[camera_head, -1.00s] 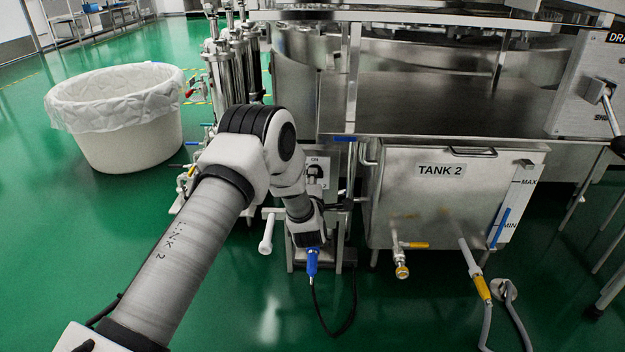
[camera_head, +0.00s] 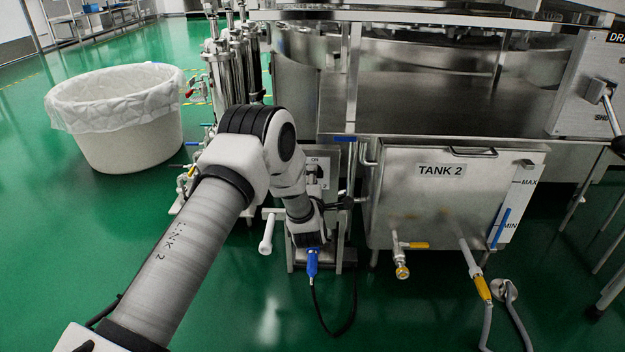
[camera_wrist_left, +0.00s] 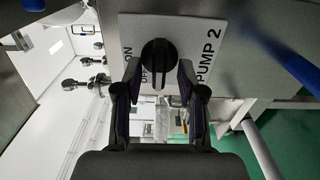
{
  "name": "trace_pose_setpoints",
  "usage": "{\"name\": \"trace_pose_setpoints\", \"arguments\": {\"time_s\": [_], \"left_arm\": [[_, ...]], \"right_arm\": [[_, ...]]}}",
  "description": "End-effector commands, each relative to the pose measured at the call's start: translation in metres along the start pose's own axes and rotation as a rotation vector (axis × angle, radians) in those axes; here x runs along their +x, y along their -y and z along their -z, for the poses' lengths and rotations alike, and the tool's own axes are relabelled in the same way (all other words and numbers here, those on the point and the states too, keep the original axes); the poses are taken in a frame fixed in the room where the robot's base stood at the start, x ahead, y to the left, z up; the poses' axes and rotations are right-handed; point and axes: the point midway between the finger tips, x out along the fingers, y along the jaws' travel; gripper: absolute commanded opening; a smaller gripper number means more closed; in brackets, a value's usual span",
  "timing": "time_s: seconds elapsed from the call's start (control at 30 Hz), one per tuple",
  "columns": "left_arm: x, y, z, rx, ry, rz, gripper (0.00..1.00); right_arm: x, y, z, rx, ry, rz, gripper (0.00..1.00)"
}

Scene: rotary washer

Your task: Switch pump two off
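The pump 2 switch is a round black knob (camera_wrist_left: 160,55) with a raised bar, on a pale panel (camera_wrist_left: 205,28) marked ON, OFF and PUMP 2. The panel's lettering lies sideways in the left wrist view, and the knob's bar runs up and down there. My left gripper (camera_wrist_left: 159,70) has its two dark fingers apart, one on each side of the knob, with narrow gaps showing. In the head view the panel (camera_head: 325,160) is partly hidden by my left arm, and the fingers are hard to make out. My right gripper is out of view.
The steel tank marked TANK 2 (camera_head: 400,190) stands to the right of the panel, with a yellow-handled valve (camera_head: 415,245) below. Steel cylinders (camera_head: 232,75) stand behind my arm. A white lined bin (camera_head: 125,140) is at the left on open green floor.

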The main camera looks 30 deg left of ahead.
Motion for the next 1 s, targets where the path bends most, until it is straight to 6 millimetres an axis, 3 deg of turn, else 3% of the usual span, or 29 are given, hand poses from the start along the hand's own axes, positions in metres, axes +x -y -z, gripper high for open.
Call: {"name": "trace_pose_setpoints", "arguments": {"time_s": [0.17,0.6,0.73,1.0], "left_arm": [[-0.010,0.000,-0.001,0.001,0.001,0.002,0.40],[-0.109,0.001,-0.001,0.002,0.002,0.003,0.40],[-0.120,0.001,0.000,0.001,0.001,0.001,0.40],[-0.120,0.000,0.000,0.000,0.000,0.000,0.40]], "right_arm": [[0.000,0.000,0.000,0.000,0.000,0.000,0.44],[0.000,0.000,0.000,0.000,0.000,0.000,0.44],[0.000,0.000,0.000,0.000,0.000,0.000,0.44],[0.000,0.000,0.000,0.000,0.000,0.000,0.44]]}}
